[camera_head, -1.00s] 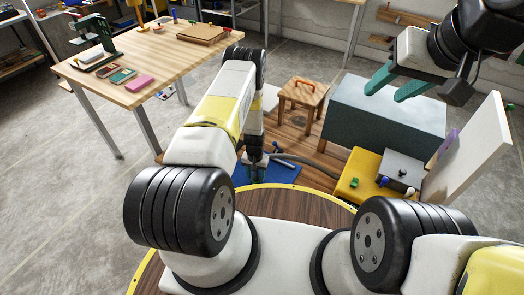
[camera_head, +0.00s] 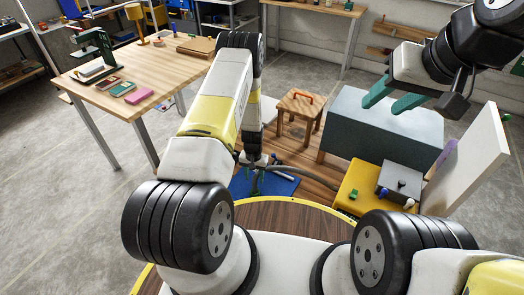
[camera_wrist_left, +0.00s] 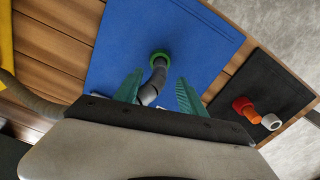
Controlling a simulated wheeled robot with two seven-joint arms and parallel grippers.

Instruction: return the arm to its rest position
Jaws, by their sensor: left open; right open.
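My left gripper (camera_wrist_left: 158,88) shows in the left wrist view with its two green fingers apart and nothing between them touching both. In the head view my left arm reaches down at the centre, and its gripper end is small and partly hidden above a blue mat (camera_head: 252,186). The mat also shows in the left wrist view (camera_wrist_left: 120,45). A grey hose (camera_wrist_left: 155,75) with a green ring (camera_wrist_left: 161,55) lies beyond and between the fingers. My right gripper (camera_head: 392,97) is open and empty at the upper right, in front of the grey-blue box.
A wooden table (camera_head: 165,88) with a pink block (camera_head: 139,96) stands at left. A stool (camera_head: 299,110), a grey-blue box (camera_head: 355,130), a yellow box (camera_head: 357,187) and a white panel (camera_head: 480,155) stand at right. A dark mat (camera_wrist_left: 255,85) holds an orange and white part (camera_wrist_left: 247,108).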

